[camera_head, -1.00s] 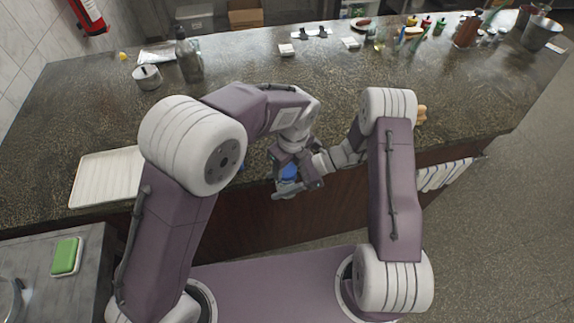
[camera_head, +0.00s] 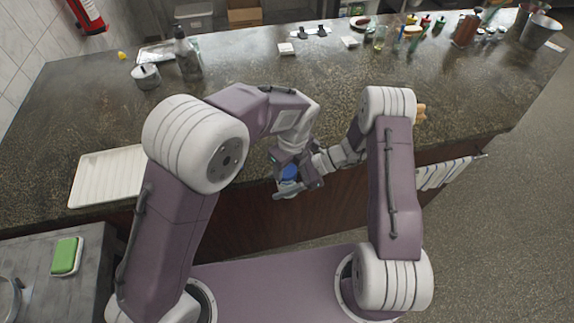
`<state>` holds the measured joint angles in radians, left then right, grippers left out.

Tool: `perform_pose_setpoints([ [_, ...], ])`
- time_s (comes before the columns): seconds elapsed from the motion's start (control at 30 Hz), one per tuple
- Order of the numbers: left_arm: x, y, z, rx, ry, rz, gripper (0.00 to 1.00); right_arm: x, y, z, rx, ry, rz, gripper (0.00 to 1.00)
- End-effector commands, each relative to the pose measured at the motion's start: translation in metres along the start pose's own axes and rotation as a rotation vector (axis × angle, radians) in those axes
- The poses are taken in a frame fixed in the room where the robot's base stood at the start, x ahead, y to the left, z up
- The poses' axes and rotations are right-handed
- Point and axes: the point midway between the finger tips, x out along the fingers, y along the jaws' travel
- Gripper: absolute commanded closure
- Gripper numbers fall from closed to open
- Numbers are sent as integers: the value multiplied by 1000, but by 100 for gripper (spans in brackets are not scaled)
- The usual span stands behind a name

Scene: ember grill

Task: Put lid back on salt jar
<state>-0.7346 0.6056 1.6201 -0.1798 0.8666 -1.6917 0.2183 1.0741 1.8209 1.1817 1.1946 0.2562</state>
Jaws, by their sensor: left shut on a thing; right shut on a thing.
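My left gripper (camera_head: 284,157) reaches down in front of the counter's near edge, close against my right gripper (camera_head: 303,182), which comes in from the right. A small blue thing (camera_head: 289,172) shows between them and looks like part of the salt jar or its lid. Both grippers are shut, and the fingers hide most of what they hold. The left one seems to have the lid from above and the right one the jar. I cannot tell whether lid and jar touch.
The dark counter (camera_head: 250,85) is clear in its middle. A white ribbed tray (camera_head: 108,177) lies at its left front edge. A lidded pot (camera_head: 146,77) and a bottle (camera_head: 187,58) stand at the back left. Several bottles and containers crowd the back right.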

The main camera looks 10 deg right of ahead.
Motion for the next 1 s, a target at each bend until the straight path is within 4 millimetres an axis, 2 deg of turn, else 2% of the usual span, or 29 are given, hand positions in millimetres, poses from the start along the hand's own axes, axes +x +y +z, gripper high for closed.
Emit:
perform_pose_setpoints([
  [0.03, 11, 6, -9, 8, 17, 27, 85, -2, -1, 23, -21, -70, 11, 100],
  [1.0, 11, 8, -9, 14, 42, 2, 85, -2, -1, 23, -22, -70, 10, 100],
])
